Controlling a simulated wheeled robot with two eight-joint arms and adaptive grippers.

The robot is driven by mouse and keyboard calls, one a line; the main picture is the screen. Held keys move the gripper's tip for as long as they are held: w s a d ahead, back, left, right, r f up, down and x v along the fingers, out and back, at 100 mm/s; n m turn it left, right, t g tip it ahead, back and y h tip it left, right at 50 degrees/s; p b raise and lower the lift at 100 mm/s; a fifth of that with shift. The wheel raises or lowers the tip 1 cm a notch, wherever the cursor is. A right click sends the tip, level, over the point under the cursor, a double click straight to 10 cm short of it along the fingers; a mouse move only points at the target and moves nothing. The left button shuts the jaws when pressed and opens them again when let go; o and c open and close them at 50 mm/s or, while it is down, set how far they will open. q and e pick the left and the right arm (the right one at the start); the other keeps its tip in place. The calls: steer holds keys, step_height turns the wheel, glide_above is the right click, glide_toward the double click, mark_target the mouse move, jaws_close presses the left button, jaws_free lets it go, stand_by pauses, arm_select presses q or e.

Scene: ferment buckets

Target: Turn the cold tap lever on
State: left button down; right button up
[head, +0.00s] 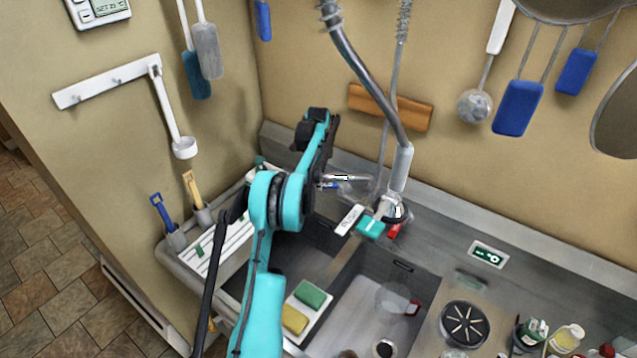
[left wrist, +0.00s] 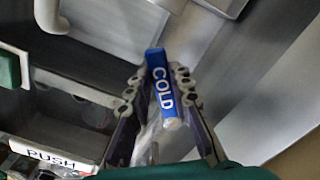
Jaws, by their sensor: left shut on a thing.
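The cold tap lever (left wrist: 163,100), blue with white COLD lettering, stands between the fingers of my left gripper (left wrist: 158,84) in the left wrist view. The gripper is shut on the lever, with a finger along each side. In the head view, my left gripper (head: 328,181) is to the left of the tap's base, and a small blue patch of the lever shows beside it. The tap (head: 396,205) rises from the counter behind the sink, with a red lever (head: 396,230) on its right. My right gripper is not in view.
A white PUSH label (head: 350,219) and a teal block (head: 371,228) are close to the tap. The sink (head: 350,310) holds a clear vessel. A tray with green and yellow sponges (head: 295,319) is at its left. Bottles and jars crowd the right counter.

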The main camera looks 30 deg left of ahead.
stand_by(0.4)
arm_select(q)
steer(key=c, duration=1.4)
jaws_free()
steer(key=shift+o, duration=0.2)
steer(key=shift+r, duration=0.1)
step_height(320, 180, up, 12)
